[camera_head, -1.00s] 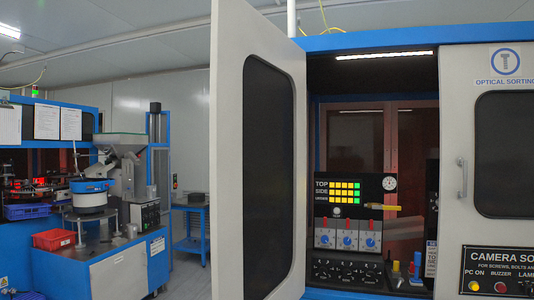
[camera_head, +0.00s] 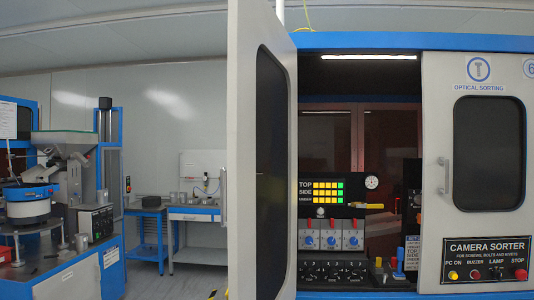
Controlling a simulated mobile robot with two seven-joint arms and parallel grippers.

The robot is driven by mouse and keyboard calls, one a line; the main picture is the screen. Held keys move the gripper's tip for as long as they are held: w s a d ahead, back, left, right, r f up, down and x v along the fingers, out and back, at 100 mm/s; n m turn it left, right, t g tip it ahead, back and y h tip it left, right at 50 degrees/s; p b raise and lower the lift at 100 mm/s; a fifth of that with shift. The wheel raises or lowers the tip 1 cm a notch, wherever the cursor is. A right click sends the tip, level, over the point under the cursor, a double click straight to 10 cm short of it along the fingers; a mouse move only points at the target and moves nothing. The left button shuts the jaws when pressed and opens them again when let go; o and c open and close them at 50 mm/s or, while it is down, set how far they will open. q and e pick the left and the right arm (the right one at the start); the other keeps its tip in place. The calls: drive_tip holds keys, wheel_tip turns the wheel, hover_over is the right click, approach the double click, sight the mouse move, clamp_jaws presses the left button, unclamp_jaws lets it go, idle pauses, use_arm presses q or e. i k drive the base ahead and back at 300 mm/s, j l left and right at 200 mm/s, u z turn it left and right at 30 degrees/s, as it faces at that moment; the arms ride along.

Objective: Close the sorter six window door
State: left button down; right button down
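The sorter's hinged window door (camera_head: 264,160) stands wide open at the left side of the cabinet opening. It is a light grey panel with a dark window, seen at a steep angle. A handle (camera_head: 224,188) shows on its left, free edge. The open bay shows a control panel (camera_head: 330,192) with lit yellow and green buttons, blue knobs and a gauge. To its right is a shut door (camera_head: 437,120) with a dark window, a handle and a "6" label near its top right. Neither of my grippers is in view.
Below the shut door is a "CAMERA SORTER" button panel (camera_head: 487,259). At left stand a blue machine with a hopper (camera_head: 62,138), a small blue table (camera_head: 147,207) and a workbench (camera_head: 195,212). Floor shows between the bench and the open door.

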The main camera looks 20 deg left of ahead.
sight(258, 184)
drive_tip(key=j+z, duration=0.3)
drive_tip(key=j, duration=0.6)
drive_tip(key=i+j+z, duration=0.1)
drive_tip(key=j, duration=0.35)
drive_tip(key=i+j, duration=0.15)
drive_tip(key=j, duration=0.3)
drive_tip(key=i+j+z, duration=0.15)
drive_tip(key=j, duration=0.3)
